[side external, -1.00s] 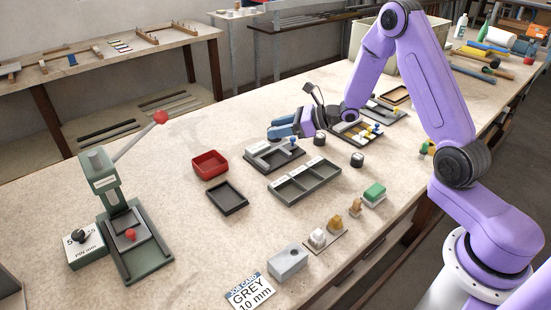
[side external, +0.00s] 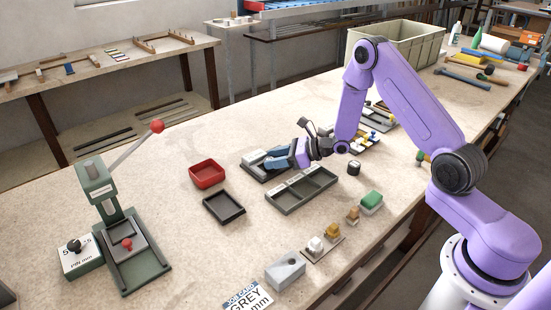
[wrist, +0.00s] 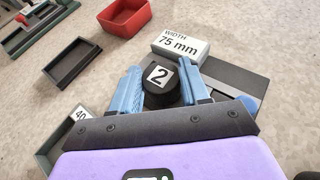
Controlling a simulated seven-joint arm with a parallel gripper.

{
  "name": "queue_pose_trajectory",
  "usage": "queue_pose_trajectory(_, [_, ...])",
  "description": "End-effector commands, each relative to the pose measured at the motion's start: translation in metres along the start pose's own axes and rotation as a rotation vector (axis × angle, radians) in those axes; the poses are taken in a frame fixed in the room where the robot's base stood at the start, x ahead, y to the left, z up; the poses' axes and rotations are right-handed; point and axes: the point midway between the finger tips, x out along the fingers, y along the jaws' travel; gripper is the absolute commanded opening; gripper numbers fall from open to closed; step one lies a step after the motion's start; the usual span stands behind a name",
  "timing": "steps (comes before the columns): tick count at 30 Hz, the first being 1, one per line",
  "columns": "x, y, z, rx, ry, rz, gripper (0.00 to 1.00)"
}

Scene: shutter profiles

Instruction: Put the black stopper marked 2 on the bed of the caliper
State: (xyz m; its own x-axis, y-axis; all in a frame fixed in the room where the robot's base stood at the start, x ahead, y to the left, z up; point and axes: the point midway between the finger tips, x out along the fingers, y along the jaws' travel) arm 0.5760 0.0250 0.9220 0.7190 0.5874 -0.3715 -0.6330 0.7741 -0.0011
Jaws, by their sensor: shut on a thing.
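My gripper (wrist: 160,72) is shut on the black stopper (wrist: 161,95), with a blue finger on each side; its white face reads 2. The caliper's dark grey bed (wrist: 232,75) shows to the right of the fingers in the wrist view, with a label block (wrist: 181,45) reading WIDTH 75 mm behind the stopper. In the side view my gripper (side external: 277,158) is at the caliper (side external: 253,158) and covers much of it. The held stopper is hidden there. I cannot tell whether it touches the bed.
A divided grey tray (side external: 301,207) lies just in front of the caliper. A dark tray (side external: 223,207) and a red bin (side external: 208,173) are to its left. Another black stopper (side external: 354,168) stands to the right. A green press (side external: 137,270) stands at the left. Open bench lies between.

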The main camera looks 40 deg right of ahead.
Motion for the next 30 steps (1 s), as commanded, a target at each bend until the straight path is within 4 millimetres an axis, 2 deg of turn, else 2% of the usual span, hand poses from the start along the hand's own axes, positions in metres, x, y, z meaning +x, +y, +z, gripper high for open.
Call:
queue_pose_trajectory(5, [0.001,0.0,-0.003,0.001,0.0,0.0,0.16])
queue_pose_trajectory(6, [0.001,0.0,-0.003,0.001,0.0,0.0,0.52])
queue_pose_trajectory(8, [0.001,0.0,-0.003,0.001,0.0,0.0,0.71])
queue_pose_trajectory(20, [-0.001,0.0,0.001,0.0,0.0,0.0,0.71])
queue_pose_trajectory(23, [-0.014,-0.001,0.0,0.003,0.001,-0.002,0.71])
queue_pose_trajectory(30, [-0.061,-0.001,0.001,0.003,0.0,-0.005,0.71])
